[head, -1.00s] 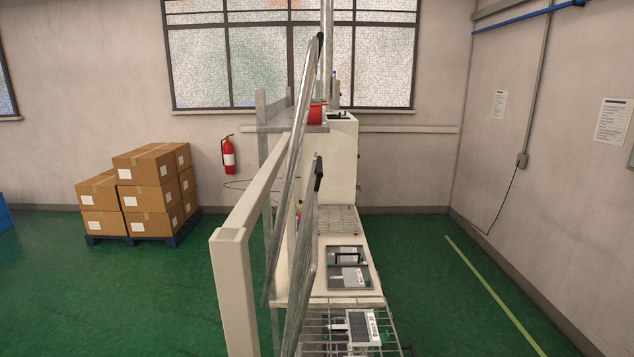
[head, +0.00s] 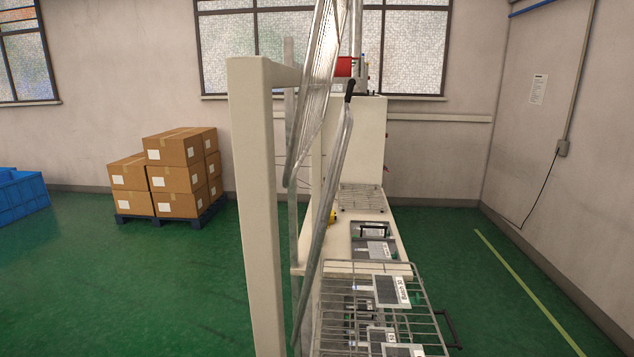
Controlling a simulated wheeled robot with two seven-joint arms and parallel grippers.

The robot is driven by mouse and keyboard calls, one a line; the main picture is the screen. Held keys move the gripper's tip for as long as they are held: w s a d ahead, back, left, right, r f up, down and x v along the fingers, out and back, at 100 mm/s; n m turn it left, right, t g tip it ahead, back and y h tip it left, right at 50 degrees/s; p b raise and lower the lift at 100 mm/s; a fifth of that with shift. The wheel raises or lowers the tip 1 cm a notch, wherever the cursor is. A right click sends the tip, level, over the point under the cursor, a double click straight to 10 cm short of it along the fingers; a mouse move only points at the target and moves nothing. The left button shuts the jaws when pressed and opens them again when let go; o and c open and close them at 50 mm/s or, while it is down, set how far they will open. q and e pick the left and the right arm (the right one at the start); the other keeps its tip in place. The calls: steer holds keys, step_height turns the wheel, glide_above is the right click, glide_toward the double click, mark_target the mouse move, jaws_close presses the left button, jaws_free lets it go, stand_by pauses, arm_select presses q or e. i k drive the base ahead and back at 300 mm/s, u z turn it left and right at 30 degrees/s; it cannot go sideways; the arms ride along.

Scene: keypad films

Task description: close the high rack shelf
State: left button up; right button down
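The rack shows its cream post (head: 258,210) near the middle of the head view. A high wire shelf (head: 318,85) is seen nearly edge-on, steeply slanted, with its top cut off by the upper frame edge. Below it another wire shelf (head: 326,215) is also seen nearly edge-on, with a black handle (head: 349,91) at its upper end. A lower wire shelf (head: 345,325) lies spread out to the right, with several labelled plates under or in it and a black handle at its right side. I cannot tell how far each shelf is out. Neither gripper is in view.
A cream bench (head: 397,235) with a framed plate stands behind the shelves. Stacked cartons (head: 180,175) on a blue pallet (head: 170,217) and a blue crate (head: 22,195) are at left. Green floor is open left of the post and along the right wall.

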mark_target(343, 133)
steer(key=k, duration=0.5)
steer(key=u, duration=2.25)
steer(key=i, duration=2.6)
steer(key=z, duration=2.8)
